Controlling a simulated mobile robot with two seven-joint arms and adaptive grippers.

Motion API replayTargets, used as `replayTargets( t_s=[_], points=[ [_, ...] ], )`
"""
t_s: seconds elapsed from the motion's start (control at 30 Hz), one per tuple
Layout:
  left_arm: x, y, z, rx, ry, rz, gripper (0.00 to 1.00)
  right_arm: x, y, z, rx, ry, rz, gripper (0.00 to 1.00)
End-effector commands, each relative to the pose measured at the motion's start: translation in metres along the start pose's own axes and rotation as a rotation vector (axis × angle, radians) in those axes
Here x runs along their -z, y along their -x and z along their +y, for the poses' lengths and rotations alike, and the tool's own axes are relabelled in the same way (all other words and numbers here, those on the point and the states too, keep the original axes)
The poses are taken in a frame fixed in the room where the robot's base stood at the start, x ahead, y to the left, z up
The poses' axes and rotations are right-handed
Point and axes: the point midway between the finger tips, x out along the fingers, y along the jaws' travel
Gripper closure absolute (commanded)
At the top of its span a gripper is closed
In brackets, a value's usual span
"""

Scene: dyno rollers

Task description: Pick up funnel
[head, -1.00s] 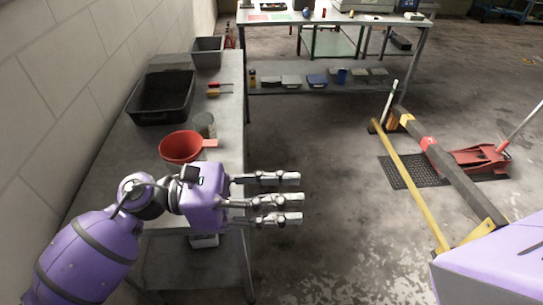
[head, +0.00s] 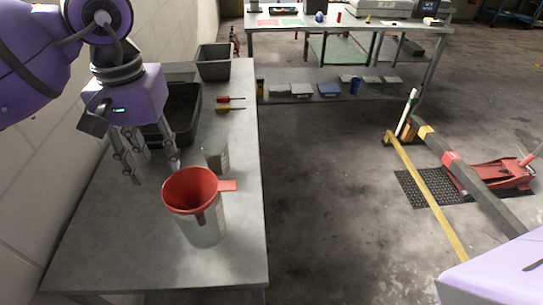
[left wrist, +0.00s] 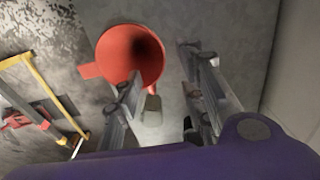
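The red funnel (head: 192,188) sits mouth up on a grey cylindrical container (head: 205,228) near the front of the workbench, its flat tab pointing right. My left gripper (head: 153,174) hangs fingers down just left of the funnel, open and empty. In the left wrist view the funnel (left wrist: 130,52) shows as a round red mouth, its lower part partly covered by one finger of the left gripper (left wrist: 163,66). I cannot tell whether that finger touches it. My right gripper is not in view.
A smaller grey cup (head: 215,157) stands just behind the funnel. A black tray (head: 184,112), a grey bin (head: 214,62) and screwdrivers (head: 230,100) lie farther back on the workbench (head: 130,250). A wall borders its left side. The bench front is clear.

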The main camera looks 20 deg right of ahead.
Motion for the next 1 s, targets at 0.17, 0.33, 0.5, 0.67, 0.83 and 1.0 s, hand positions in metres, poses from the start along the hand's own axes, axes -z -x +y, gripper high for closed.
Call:
replayTargets(
  t_s=[0.17, 0.33, 0.5, 0.67, 0.83, 1.0],
  points=[
    [-0.002, -0.015, 0.002, -0.002, 0.0, -0.001, 0.63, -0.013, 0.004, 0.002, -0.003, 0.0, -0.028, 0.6],
    [-0.009, -0.036, 0.006, -0.002, -0.001, -0.002, 0.63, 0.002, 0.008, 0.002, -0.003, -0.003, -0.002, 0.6],
    [-0.009, -0.059, 0.007, -0.005, 0.001, -0.001, 0.63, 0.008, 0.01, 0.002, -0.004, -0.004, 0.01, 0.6],
    [-0.009, -0.062, 0.007, -0.004, 0.001, 0.0, 0.63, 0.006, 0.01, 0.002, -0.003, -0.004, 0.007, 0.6],
    [-0.009, -0.062, 0.007, -0.004, 0.001, -0.001, 0.77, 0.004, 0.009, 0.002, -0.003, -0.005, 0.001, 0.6],
    [-0.009, -0.062, 0.007, -0.005, 0.001, -0.001, 1.0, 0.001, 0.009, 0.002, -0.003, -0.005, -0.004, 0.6]
  ],
)
